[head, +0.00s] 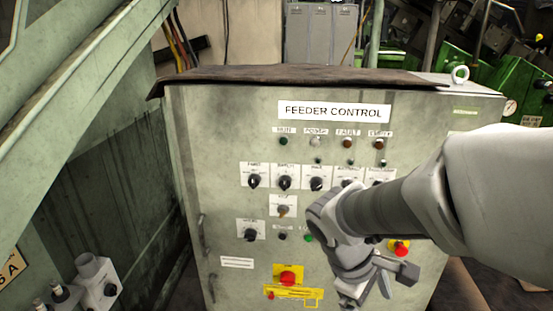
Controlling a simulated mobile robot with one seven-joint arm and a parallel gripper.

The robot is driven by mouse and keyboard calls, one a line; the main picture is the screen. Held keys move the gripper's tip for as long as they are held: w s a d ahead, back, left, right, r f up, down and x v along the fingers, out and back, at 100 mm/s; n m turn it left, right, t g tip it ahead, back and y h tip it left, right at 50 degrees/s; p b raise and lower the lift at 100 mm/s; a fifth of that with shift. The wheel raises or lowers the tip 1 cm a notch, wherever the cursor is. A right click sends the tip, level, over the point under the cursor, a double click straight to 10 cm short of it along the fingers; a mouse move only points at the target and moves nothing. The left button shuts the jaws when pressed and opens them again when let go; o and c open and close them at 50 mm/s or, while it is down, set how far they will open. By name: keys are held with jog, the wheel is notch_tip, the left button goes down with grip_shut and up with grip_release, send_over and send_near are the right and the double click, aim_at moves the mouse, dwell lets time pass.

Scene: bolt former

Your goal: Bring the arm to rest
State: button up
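My arm reaches in from the right side of the head view and crosses the lower right of the feeder control cabinet (222,146). My gripper (395,285) is at the arm's end, low in front of the cabinet's lower right face. Its fingers are small and partly turned away, so I cannot tell how far apart they are. I see nothing clearly held. The arm hides part of the panel's right side. I cannot tell whether the gripper touches the cabinet.
The panel carries black knobs (285,183), indicator lamps, a red button (288,279) on yellow, and another red button (399,248). A sloping green-grey metal frame (75,90) stands at left, with a small switch box (97,283) below. Green machinery is behind at right.

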jog(key=s+a+r+m+t+y+p, duration=0.1)
jog(key=s+r+m+t+y, duration=0.1)
jog(key=r+m, duration=0.2)
jog(key=s+a+r+m+t+y+p, duration=0.1)
jog(key=s+a+r+m+t+y, duration=0.1)
jog(key=r+m, duration=0.3)
notch_tip(320, 180, up, 4)
jog(key=shift+s+f+t+y, duration=0.25)
jog(key=shift+s+t+y, duration=0.15)
jog(key=shift+s+t, duration=0.3)
jog(key=shift+w+a, duration=0.1)
jog(key=shift+w, duration=0.05)
